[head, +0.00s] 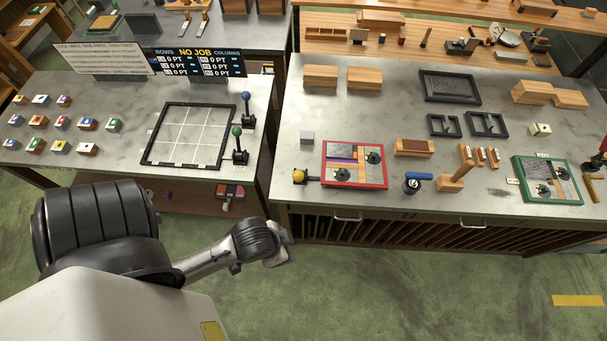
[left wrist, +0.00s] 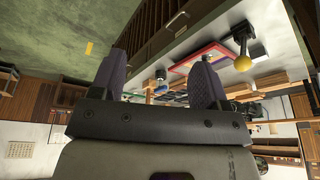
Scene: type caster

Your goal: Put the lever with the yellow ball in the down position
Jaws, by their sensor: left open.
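The lever with the yellow ball (head: 298,176) stands at the front left corner of the right-hand table, just left of a red-framed tray. It also shows in the left wrist view, which is upside down, as a yellow ball (left wrist: 243,63) on a dark stem rising from its base. Its exact tilt is hard to tell. My left gripper (head: 279,250) hangs over the floor in front of the tables, below and apart from the lever. In the left wrist view its two fingers (left wrist: 158,82) are spread with nothing between them. My right gripper is not in view.
Levers with a blue ball (head: 246,96) and a green ball (head: 237,132) stand on the left-hand table (head: 75,100). The floor in front is clear.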

